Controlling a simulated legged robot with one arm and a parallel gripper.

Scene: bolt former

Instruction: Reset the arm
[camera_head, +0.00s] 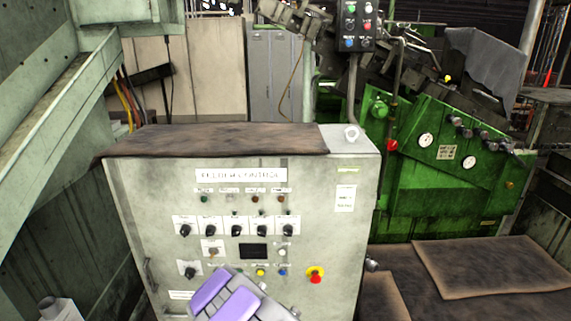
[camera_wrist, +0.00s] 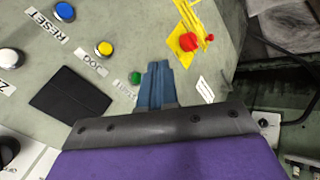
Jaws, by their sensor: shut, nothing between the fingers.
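My gripper (camera_wrist: 157,82) shows in the wrist view as blue-grey fingers closed together with nothing between them. It points at the control panel (camera_wrist: 130,20), close to a green button (camera_wrist: 134,78). In the head view my purple and grey arm (camera_head: 225,297) is low in front of the control cabinet (camera_head: 330,235), and the fingertips are not clearly visible there. The arm covers part of the cabinet's lower front. I cannot tell whether the fingers touch the panel.
The panel carries a blue button labelled RESET (camera_wrist: 65,11), a yellow button (camera_wrist: 104,48) and a red emergency stop on yellow (camera_wrist: 189,41), also in the head view (camera_head: 316,275). Knobs (camera_head: 236,230) line the panel. A green machine (camera_head: 430,190) stands behind right; brown mats (camera_head: 490,265) lie at right.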

